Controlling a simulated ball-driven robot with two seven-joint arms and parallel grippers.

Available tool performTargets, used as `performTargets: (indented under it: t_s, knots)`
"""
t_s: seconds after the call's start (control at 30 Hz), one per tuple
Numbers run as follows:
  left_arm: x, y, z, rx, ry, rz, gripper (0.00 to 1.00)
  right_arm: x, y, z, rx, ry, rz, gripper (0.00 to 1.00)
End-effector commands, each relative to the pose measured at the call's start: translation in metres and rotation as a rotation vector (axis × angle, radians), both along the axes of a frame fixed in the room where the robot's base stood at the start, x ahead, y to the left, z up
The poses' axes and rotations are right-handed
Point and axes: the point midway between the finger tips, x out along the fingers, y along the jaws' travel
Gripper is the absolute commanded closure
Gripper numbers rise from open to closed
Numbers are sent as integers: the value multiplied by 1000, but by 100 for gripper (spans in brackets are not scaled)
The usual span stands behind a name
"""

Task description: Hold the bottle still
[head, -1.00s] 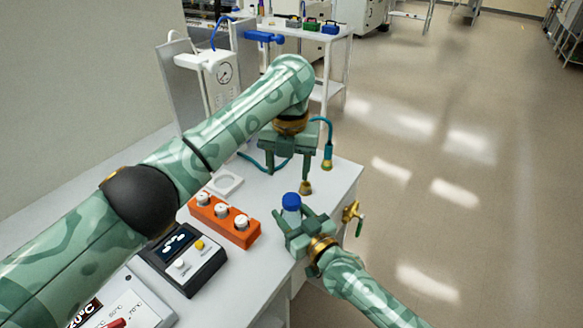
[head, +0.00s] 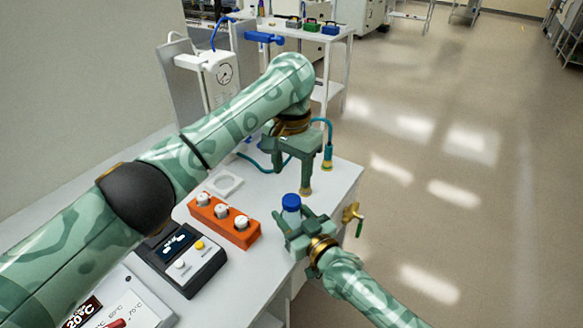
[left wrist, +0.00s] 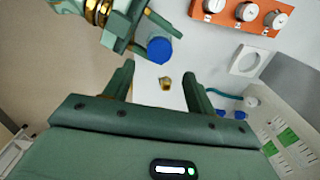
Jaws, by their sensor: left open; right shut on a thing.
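The bottle has a blue cap (head: 291,201) and a pale, clear body (head: 291,216). My right gripper (head: 287,222) is shut around the body and holds the bottle upright at the table's right side. I cannot tell if its base touches the table. My left gripper (head: 287,178) is open and empty, pointing down behind the bottle, apart from it. In the left wrist view the blue cap (left wrist: 158,50) shows just beyond the open fingers, with the right gripper (left wrist: 135,32) beside it.
An orange block (head: 226,222) with white-capped vials and a black device (head: 182,258) stand left of the bottle. A teal hose (head: 328,145) hangs behind. A brass valve (head: 350,213) juts from the table's right edge.

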Motion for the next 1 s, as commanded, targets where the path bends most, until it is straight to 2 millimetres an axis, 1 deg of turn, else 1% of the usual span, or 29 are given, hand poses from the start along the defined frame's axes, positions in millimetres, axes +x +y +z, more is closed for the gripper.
performTargets:
  t_s: [0.13,0.4,0.53,0.67,0.9,1.0]
  knots:
    - [0,0,0,0,0,63,44,0,0,0,0,0,0,100]
    - [0,0,0,0,0,66,44,0,0,0,0,0,0,100]
    - [0,0,-6,0,2,65,44,0,0,0,0,0,0,100]
    - [-1,0,-23,1,3,65,44,0,0,0,0,0,0,100]
    - [-1,0,-60,1,3,65,44,0,0,0,0,0,0,100]
    - [0,0,-71,2,2,65,44,0,0,0,0,0,0,100]
